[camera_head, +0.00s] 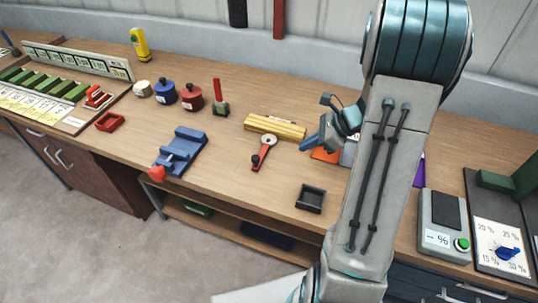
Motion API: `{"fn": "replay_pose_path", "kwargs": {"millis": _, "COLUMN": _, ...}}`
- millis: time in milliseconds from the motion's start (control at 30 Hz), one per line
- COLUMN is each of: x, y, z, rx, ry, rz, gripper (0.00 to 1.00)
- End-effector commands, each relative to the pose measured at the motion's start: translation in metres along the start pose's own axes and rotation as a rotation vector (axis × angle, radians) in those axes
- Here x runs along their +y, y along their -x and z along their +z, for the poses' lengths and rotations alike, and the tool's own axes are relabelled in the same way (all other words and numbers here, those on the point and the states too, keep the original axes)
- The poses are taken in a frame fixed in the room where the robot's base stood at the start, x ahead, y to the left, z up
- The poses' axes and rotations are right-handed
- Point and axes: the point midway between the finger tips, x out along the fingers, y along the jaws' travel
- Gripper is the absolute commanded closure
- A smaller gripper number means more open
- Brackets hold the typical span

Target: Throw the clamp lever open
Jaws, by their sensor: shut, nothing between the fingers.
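My gripper (307,146) is just left of my forearm, low over the bench and right of the yellow block. It is shut and appears empty; my arm hides part of the wrist. No part is plainly marked as the clamp lever. An upright red handle (217,90) stands on a dark green and grey base (220,109), left of the yellow block and well apart from my gripper. A red lever (260,155) with a round grey head lies nearer, left of my gripper. A blue vise-like fixture (182,150) with a red knob (157,173) sits further left.
A yellow ribbed block (275,126) lies close left of my gripper. Orange (323,155) and purple pieces lie by my arm. A dark square tray (310,198) is near the front edge. Red and blue pots stand at the back left. A panel (445,222) with a green button is right.

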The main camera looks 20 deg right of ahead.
Motion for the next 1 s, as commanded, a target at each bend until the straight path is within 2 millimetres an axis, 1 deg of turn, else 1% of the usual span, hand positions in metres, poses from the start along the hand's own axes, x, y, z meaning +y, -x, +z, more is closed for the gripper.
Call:
{"fn": "replay_pose_path", "kwargs": {"millis": 333, "x": 0.000, "y": -0.001, "z": 0.000, "rx": 0.000, "ry": -0.001, "rz": 0.000, "gripper": 1.00}}
{"fn": "replay_pose_path", "kwargs": {"millis": 467, "x": 0.000, "y": -0.011, "z": 0.001, "rx": 0.000, "ry": 0.001, "rz": 0.003, "gripper": 1.00}}
{"fn": "replay_pose_path", "kwargs": {"millis": 567, "x": 0.001, "y": -0.026, "z": 0.001, "rx": 0.000, "ry": 0.000, "rz": 0.005, "gripper": 1.00}}
{"fn": "replay_pose_path", "kwargs": {"millis": 800, "x": 0.001, "y": -0.078, "z": 0.001, "rx": 0.000, "ry": -0.002, "rz": 0.006, "gripper": 1.00}}
{"fn": "replay_pose_path", "kwargs": {"millis": 933, "x": 0.001, "y": -0.104, "z": 0.001, "rx": 0.001, "ry": 0.000, "rz": 0.005, "gripper": 1.00}}
{"fn": "replay_pose_path", "kwargs": {"millis": 1000, "x": 0.001, "y": -0.110, "z": 0.013, "rx": 0.000, "ry": 0.004, "rz": 0.003, "gripper": 1.00}}
